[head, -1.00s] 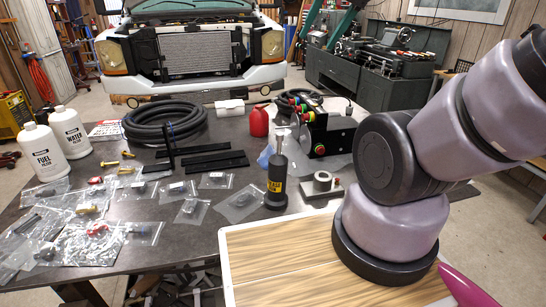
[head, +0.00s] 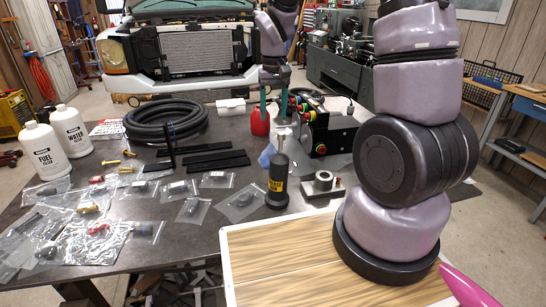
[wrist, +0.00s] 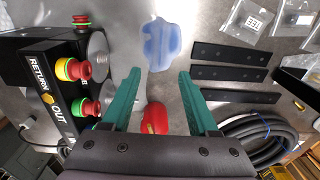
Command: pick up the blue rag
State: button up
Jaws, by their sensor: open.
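The blue rag (wrist: 161,44) lies flat on the grey table, ahead of my fingertips in the wrist view. In the head view only part of the rag (head: 266,156) shows, beside and behind a black cylinder. My gripper (wrist: 159,78) is open, with its two green fingers pointing down and nothing held between them. In the head view my gripper (head: 273,106) hangs over the back of the table, beyond the rag and near a red bottle.
The red bottle (wrist: 155,118) is close below my fingers. A black control box (head: 318,125) with coloured buttons stands beside the rag. The black cylinder (head: 277,178) stands in front. Black strips (wrist: 230,73) and a coiled hose (head: 166,120) lie on the other side.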

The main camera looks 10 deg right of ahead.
aim_at(273, 147)
notch_tip(273, 147, down, 12)
jog(key=shift+w+f, duration=0.15)
dwell(0.5)
jog(key=shift+c, duration=0.3)
grip_shut()
